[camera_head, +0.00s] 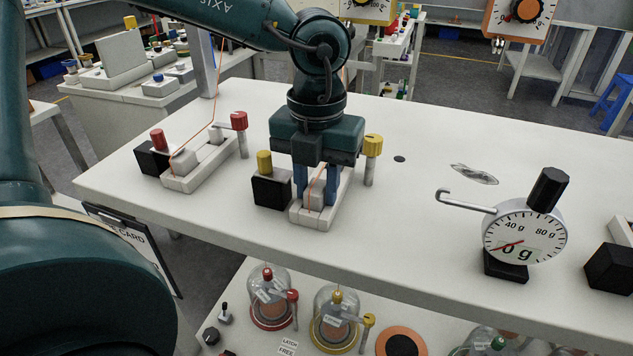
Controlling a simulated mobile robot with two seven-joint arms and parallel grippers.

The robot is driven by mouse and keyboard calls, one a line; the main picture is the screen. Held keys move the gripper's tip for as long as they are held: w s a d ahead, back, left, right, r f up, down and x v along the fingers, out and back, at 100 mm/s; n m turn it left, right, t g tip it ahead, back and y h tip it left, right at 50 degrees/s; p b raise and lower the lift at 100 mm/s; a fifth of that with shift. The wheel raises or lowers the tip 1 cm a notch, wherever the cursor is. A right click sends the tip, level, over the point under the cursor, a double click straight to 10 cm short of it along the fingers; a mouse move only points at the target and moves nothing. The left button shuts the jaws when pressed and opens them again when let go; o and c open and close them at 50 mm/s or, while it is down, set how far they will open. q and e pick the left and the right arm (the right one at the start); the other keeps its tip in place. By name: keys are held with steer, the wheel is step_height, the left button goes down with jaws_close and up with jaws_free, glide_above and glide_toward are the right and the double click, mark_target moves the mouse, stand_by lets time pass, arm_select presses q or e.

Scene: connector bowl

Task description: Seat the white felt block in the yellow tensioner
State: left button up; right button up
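The yellow tensioner is a white channel base (311,219) on the bench, between a black block with a yellow knob (264,162) and a post with a yellow cap (373,146). My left gripper (316,187) points straight down over it. Its two blue fingers stand on either side of the white felt block (316,195) and appear to touch its sides. The block is low in the channel, but its underside is hidden, so I cannot tell whether it rests on the base. An orange thread passes by the block. My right gripper is not in view.
A red-marked tensioner (181,182) stands to the left with its own pale block and orange thread. A round gauge (524,236) with a hook stands at the right. A black block (609,268) is at the right edge. The bench between yellow tensioner and gauge is mostly clear.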

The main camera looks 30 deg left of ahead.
mark_target(317, 186)
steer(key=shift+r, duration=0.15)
arm_select(q)
steer(key=shift+r+p, duration=0.2)
steer(key=shift+p, duration=0.1)
steer(key=shift+r, duration=0.35)
step_height(317, 186, up, 11)
steer(key=p, duration=0.1)
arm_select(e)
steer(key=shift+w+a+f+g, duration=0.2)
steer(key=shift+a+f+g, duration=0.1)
arm_select(q)
steer(key=shift+r, duration=0.1)
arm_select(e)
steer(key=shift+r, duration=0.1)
